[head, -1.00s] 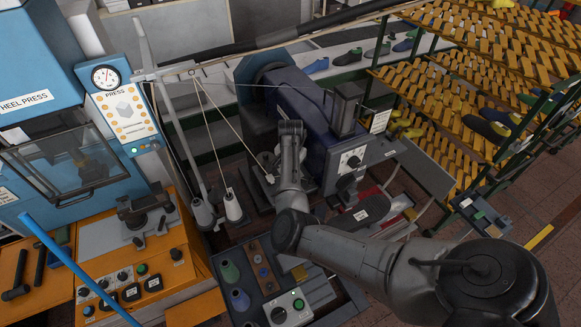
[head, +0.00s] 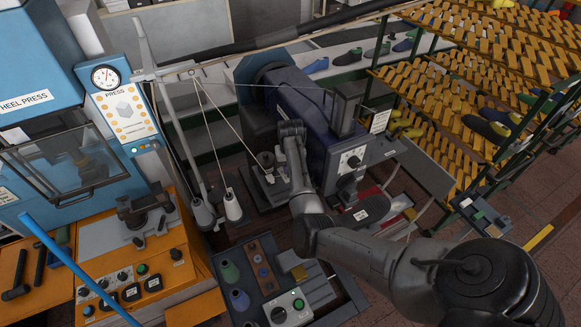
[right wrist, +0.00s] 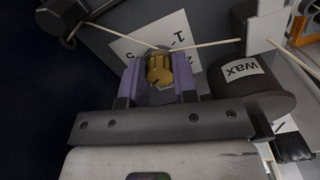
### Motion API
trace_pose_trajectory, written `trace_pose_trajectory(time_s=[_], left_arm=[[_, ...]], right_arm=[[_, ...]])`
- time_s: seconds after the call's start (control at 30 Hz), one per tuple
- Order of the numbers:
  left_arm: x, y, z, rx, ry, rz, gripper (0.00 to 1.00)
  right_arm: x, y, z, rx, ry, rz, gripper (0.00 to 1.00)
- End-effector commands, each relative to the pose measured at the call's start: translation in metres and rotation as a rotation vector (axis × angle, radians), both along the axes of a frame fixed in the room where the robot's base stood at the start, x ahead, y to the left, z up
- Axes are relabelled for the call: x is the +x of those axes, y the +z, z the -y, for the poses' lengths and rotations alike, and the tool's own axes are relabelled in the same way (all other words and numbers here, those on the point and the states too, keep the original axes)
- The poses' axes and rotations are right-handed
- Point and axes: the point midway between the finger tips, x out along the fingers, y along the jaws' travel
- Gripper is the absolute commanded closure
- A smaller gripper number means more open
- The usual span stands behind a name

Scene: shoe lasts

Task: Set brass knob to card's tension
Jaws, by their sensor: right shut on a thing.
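The brass knob (right wrist: 159,70) is in the right wrist view, between the two purple fingers of my right gripper (right wrist: 160,78), which is shut on it. A dark pointer line shows on the knob's face. A white card (right wrist: 143,48) lies behind the knob, with part of "1-" and a "5" readable; the knob and fingers hide the rest. In the head view my right arm reaches down to the blue stitching machine (head: 300,105), and my own wrist hides the knob and fingertips. My left gripper is out of view.
A black pot marked "wax" (right wrist: 240,68) stands close right of the fingers. Thread (right wrist: 205,43) runs past the knob.

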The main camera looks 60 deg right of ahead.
Motion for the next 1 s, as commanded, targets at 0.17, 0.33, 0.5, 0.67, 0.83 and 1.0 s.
trace_pose_trajectory(time_s=[0.17, 0.33, 0.5, 0.67, 0.83, 1.0], left_arm=[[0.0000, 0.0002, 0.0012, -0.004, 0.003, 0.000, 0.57], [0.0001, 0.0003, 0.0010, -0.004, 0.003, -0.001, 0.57], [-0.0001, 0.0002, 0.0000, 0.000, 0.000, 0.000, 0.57], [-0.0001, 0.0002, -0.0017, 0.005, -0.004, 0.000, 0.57], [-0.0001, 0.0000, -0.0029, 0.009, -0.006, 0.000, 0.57], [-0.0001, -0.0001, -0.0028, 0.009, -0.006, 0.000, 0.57]], right_arm=[[-0.0001, 0.0007, 0.0001, -0.001, 0.026, -0.001, 0.97], [0.0000, 0.0007, 0.0000, 0.000, 0.031, -0.001, 0.97], [0.0000, 0.0008, 0.0000, 0.001, 0.031, -0.001, 0.97], [0.0000, 0.0008, 0.0000, 0.001, 0.030, -0.001, 0.66], [0.0001, 0.0006, 0.0001, 0.000, 0.030, 0.000, 0.50], [0.0000, 0.0003, 0.0000, 0.000, 0.030, 0.000, 0.47]])
